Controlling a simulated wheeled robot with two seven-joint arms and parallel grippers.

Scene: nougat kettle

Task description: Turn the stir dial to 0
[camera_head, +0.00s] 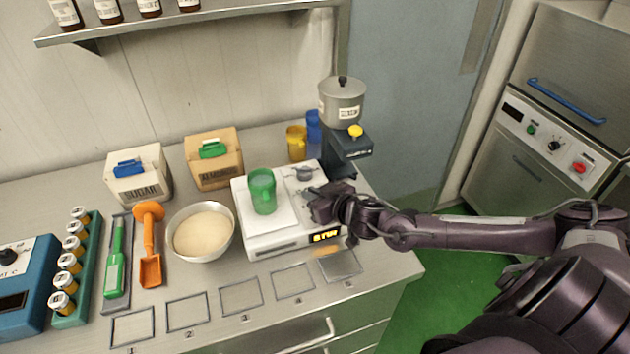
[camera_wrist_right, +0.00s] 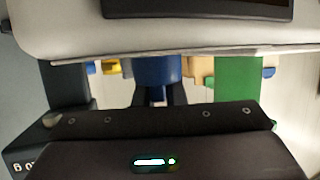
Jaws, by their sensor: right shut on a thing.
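A white unit (camera_head: 262,243) stands near the counter's right end, with a lit amber display (camera_head: 325,236) on its front that is too small to read surely. A grey round knob (camera_head: 304,173) shows on its top, at the back right. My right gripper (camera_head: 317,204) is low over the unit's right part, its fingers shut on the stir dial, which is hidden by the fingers. In the right wrist view its dark fingers (camera_wrist_right: 162,96) are close together, with a blue shape (camera_wrist_right: 157,70) seen by them. My left gripper is not in view.
A green jug (camera_head: 262,190) stands on the unit's white plate, close left of the gripper. A bowl (camera_head: 203,252) stands at left.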

